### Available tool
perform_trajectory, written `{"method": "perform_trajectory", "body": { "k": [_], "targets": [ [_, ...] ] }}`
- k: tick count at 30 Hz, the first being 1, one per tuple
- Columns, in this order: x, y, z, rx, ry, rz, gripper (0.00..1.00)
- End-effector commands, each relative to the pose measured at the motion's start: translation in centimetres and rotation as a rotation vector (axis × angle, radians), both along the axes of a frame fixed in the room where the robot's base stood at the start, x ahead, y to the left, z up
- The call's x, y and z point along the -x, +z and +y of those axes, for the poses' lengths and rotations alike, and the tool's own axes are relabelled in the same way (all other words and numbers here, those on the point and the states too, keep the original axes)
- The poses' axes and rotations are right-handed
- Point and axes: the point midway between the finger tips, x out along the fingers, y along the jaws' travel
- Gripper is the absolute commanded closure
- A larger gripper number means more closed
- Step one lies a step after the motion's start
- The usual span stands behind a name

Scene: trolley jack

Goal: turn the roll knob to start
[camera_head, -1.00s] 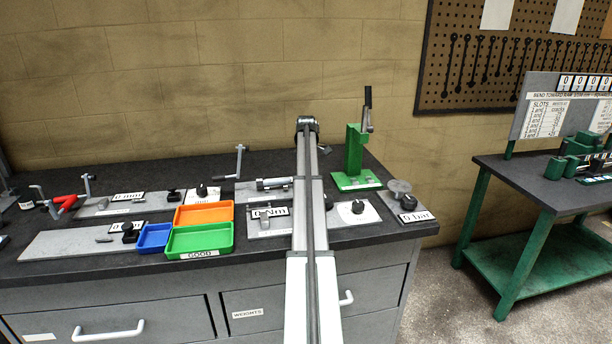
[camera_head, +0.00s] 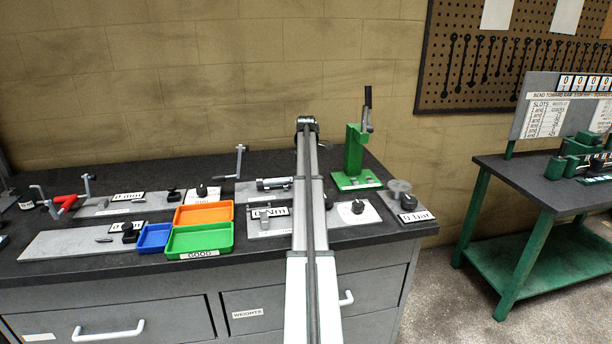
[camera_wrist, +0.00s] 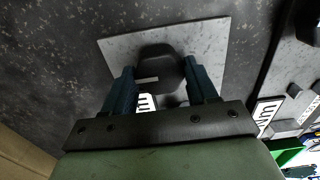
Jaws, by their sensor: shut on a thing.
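A black knob (camera_wrist: 162,66) with a pale mark on it stands on a light grey square plate (camera_wrist: 205,40) in the wrist view. The two teal fingers of my gripper (camera_wrist: 160,85) are on either side of the knob, shut on it. A small white label with dark letters (camera_wrist: 145,102) shows partly behind the gripper, its text cut off. In the head view my arm hides the gripper. I cannot tell there which of the bench's black knobs is held.
The bench in the head view holds a green tray (camera_head: 200,239), an orange tray (camera_head: 204,213), a blue tray (camera_head: 153,237) and a green lever press (camera_head: 356,160). Several plates with knobs and displays surround them. A green-legged table (camera_head: 545,190) stands apart at right.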

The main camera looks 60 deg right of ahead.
Motion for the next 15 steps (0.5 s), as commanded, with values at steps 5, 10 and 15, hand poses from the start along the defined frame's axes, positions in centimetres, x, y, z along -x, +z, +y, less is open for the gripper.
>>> {"method": "perform_trajectory", "body": {
  "k": [5, 10, 15],
  "targets": [
    [-0.03, 0.04, -0.03, 0.001, 0.003, -0.001, 0.73],
    [-0.03, 0.04, -0.03, 0.001, 0.002, -0.001, 0.34],
    [-0.01, 0.02, -0.01, 0.001, 0.001, -0.001, 0.18]
  ]
}}
